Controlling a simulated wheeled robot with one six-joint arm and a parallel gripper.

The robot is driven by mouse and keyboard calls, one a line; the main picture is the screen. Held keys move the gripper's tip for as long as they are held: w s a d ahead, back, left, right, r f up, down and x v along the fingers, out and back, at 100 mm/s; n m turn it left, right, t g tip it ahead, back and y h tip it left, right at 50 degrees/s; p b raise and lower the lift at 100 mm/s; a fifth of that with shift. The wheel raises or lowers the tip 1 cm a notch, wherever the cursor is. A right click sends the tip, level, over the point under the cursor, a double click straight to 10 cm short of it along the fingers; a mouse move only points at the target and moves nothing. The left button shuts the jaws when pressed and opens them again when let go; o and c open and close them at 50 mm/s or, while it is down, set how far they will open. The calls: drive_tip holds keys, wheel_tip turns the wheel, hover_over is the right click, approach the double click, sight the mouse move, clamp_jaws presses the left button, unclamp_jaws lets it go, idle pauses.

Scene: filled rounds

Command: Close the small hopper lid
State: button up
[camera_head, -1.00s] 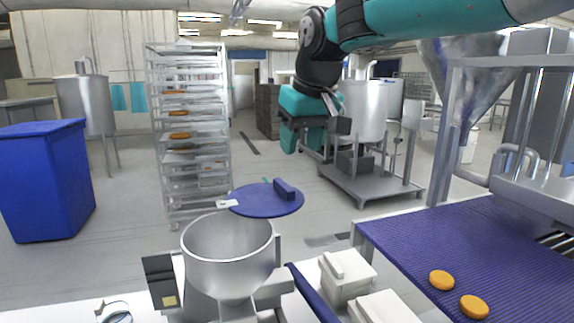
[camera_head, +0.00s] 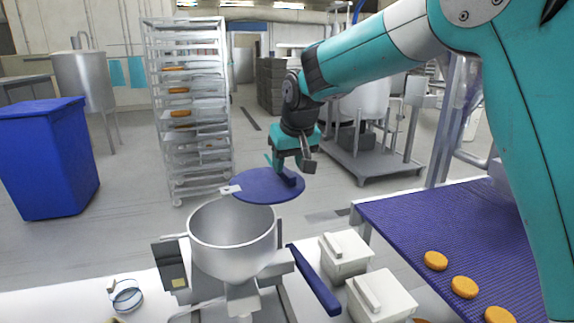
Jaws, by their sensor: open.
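The small hopper (camera_head: 232,240) is a grey metal bowl on a stand at the front of the table, its mouth uncovered. Its round blue lid (camera_head: 262,188) stands open beyond and to the right of the rim, joined near a small light hinge piece (camera_head: 231,189). A dark blue handle block (camera_head: 290,178) sits on the lid's right side. My gripper (camera_head: 291,167) is open and right at the handle, with its fingers overlapping it in the picture. I cannot tell whether they touch it.
White lidded boxes (camera_head: 345,252) stand right of the hopper, with a blue bar (camera_head: 314,281) between. A blue conveyor (camera_head: 440,235) carries orange rounds (camera_head: 464,286) at the right. A tray rack (camera_head: 188,105) and a blue bin (camera_head: 46,158) stand behind.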

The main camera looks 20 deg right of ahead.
sight(267, 179)
drive_tip(key=shift+x, duration=1.4)
clamp_jaws()
